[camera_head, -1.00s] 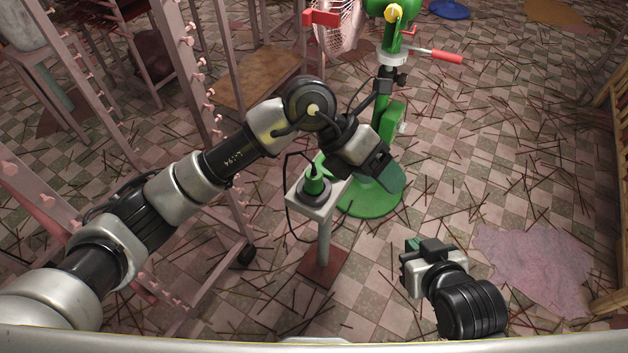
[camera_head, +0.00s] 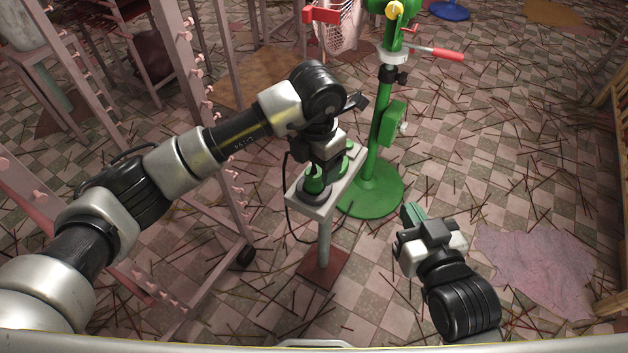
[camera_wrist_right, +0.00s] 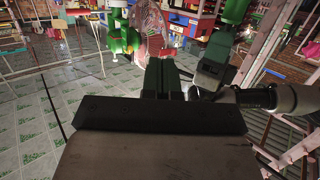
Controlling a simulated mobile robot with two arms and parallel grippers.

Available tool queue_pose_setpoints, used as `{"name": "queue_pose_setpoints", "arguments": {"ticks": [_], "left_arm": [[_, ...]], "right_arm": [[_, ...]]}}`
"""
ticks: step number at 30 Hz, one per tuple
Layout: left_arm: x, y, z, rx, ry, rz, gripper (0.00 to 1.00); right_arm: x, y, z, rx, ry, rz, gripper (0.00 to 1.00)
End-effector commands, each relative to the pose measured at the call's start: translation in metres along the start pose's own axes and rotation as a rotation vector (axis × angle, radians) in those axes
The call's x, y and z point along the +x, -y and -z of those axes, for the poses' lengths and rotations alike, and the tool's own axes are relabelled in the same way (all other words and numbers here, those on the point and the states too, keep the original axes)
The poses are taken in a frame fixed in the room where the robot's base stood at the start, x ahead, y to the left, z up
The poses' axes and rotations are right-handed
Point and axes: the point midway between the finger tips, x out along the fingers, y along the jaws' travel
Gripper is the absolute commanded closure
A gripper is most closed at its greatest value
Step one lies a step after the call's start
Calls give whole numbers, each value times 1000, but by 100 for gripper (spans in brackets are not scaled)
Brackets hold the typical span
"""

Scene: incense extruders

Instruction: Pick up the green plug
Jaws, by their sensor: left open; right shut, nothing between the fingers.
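The green plug (camera_head: 314,181) stands upright in a dark round base on the small white stand (camera_head: 319,211). My left gripper (camera_head: 334,180) is open and points down at the stand, close to the plug on its right side. Its wrist hides part of the stand top, and I cannot tell whether the fingers are around the plug or touch it. My right gripper (camera_head: 412,214) is shut and empty, apart from the stand to its lower right. In the right wrist view its dark fingers (camera_wrist_right: 168,78) point ahead, and my left gripper shows at upper right.
A green extruder (camera_head: 383,140) with a red-handled lever stands behind the stand on a round green foot. A black cable (camera_head: 288,212) hangs from the stand's left side. A pink peg rack (camera_head: 205,110) stands at left. Open tiled floor with scattered sticks lies to the right.

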Motion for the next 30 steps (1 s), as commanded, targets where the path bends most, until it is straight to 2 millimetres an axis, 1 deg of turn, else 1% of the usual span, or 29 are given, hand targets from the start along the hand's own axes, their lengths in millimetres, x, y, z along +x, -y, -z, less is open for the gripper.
{"name": "queue_pose_setpoints", "arguments": {"ticks": [2, 6, 12, 16, 23, 30], "left_arm": [[9, -1, -1, -1, -2, 2, 31], [25, -4, -2, 0, -3, 3, 31], [44, -5, -3, 0, -1, 3, 31], [48, -5, -4, 0, 0, 1, 31], [48, -5, -4, 0, 0, 1, 31], [48, -5, -3, 0, 0, 1, 68]], "right_arm": [[2, 2, 6, 1, -57, 4, 100], [3, 5, 23, 3, -198, 12, 100], [0, 8, 43, 7, -355, 21, 100], [-2, 9, 49, 8, -396, 23, 100], [-2, 9, 50, 8, -401, 23, 100], [-2, 9, 50, 8, -400, 23, 100]]}}
